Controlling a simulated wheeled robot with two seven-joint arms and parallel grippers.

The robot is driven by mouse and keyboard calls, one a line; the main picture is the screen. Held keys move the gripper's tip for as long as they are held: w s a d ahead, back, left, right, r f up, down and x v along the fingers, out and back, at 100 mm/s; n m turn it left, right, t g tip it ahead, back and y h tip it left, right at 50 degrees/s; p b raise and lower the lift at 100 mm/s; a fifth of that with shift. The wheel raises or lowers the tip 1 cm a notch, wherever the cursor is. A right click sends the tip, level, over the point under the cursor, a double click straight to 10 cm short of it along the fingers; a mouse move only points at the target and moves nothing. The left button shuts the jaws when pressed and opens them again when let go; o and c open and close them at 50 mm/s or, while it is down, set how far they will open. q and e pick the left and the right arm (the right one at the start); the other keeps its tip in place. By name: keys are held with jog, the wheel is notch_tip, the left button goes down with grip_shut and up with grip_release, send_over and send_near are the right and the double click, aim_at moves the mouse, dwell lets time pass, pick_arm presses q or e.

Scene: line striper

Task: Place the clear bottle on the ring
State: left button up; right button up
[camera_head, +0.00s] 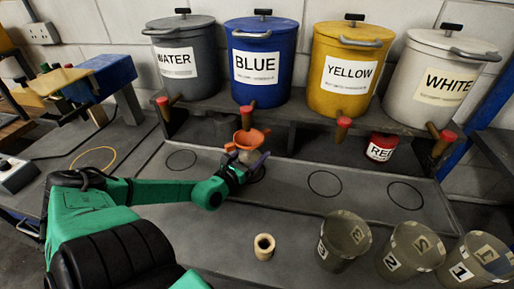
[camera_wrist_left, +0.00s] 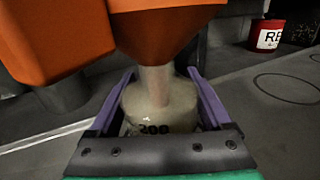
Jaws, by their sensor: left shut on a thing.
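The clear bottle (camera_wrist_left: 160,108) is between the purple fingers of my left gripper (camera_wrist_left: 165,100), which is shut on it. It looks upright, and the mark 200 shows on its side. An orange funnel (camera_head: 247,139) has its spout in the bottle's top; it fills the upper part of the wrist view. In the head view the gripper (camera_head: 245,168) is at the dark bench, below the blue bucket's tap, and partly hides the bottle and a black ring. A yellow ring (camera_head: 93,158) is marked on the surface at the left, with nothing on it. My right gripper is not in view.
Black rings (camera_head: 324,183) mark the bench. Water, blue, yellow and white buckets (camera_head: 262,60) stand on a shelf with red-tipped taps. A red can (camera_head: 381,147) sits beneath. Numbered cups (camera_head: 343,240) and a beige cylinder (camera_head: 264,247) are in front. A blue-and-wood device (camera_head: 100,75) stands left.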

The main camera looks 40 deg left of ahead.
pick_arm(q)
jog(key=shift+s, duration=0.25)
jog(key=o, duration=1.1)
jog(key=shift+o, duration=1.1)
jog(key=shift+w, duration=0.1)
jog(key=shift+r, duration=0.15)
jog(key=s+p, duration=0.1)
jog(key=s, duration=0.3)
jog(key=s+d+p, duration=0.1)
jog(key=s+p, duration=0.1)
jog(key=s, duration=0.1)
jog(key=s+p, duration=0.2)
jog(key=s, duration=0.2)
jog(key=shift+s+d, duration=0.15)
jog(key=shift+s, duration=0.4)
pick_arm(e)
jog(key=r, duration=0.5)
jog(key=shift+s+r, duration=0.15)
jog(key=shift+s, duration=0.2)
